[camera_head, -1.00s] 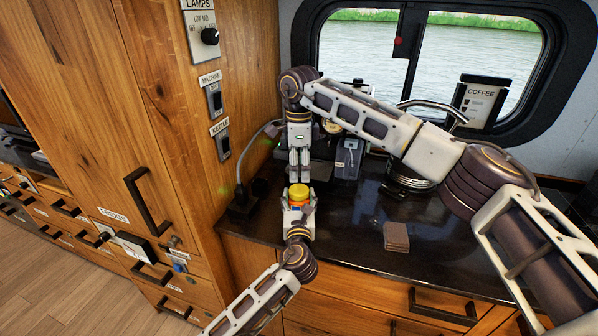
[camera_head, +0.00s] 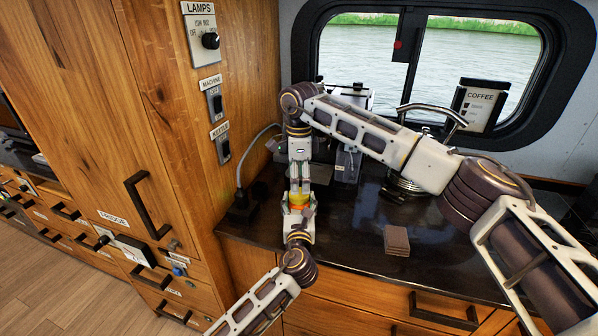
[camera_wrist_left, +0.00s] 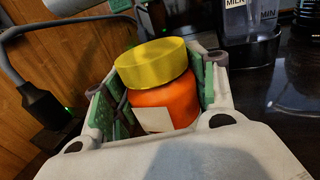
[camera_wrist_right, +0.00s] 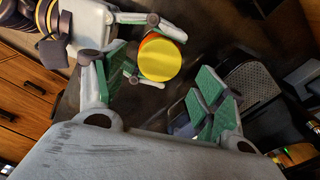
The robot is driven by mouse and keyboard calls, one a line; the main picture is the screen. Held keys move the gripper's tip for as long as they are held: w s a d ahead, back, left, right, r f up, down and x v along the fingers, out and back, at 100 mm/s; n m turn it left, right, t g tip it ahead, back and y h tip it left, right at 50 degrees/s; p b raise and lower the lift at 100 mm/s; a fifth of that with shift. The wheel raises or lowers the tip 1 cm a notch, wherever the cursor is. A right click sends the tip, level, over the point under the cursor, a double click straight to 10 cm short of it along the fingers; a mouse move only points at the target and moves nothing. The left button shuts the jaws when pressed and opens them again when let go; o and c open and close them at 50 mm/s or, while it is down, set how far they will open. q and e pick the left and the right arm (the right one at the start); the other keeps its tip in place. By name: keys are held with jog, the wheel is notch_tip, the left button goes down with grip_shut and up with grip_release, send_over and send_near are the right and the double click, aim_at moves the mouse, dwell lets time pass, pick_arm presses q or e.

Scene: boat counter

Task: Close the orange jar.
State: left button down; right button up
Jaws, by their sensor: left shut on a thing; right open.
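The orange jar (camera_wrist_left: 170,105) stands upright between the green pads of my left gripper (camera_wrist_left: 160,95), which is shut on its body. A pale label shows on its side. The yellow lid (camera_wrist_left: 150,65) sits on top of the jar; I cannot tell how tightly. In the head view the jar (camera_head: 298,198) is partly hidden between the two grippers. My right gripper (camera_wrist_right: 165,88) is open and points down over the jar. In the right wrist view the lid (camera_wrist_right: 162,59) lies beyond the fingers, closer to the left-hand one, with an orange edge beside it.
A stack of brown coasters (camera_head: 396,240) lies on the dark counter (camera_head: 350,228). The wooden cabinet wall with switches (camera_head: 216,105) is close on the left. A milk container (camera_head: 346,163) and a coffee box (camera_head: 482,105) stand behind. The counter's front middle is clear.

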aim_at(299, 208)
jog(key=shift+f, duration=2.45)
jog(key=c, duration=1.1)
jog(key=shift+m, duration=1.6)
jog(key=o, duration=1.1)
jog(key=shift+o, duration=0.2)
jog(key=shift+r, duration=0.1)
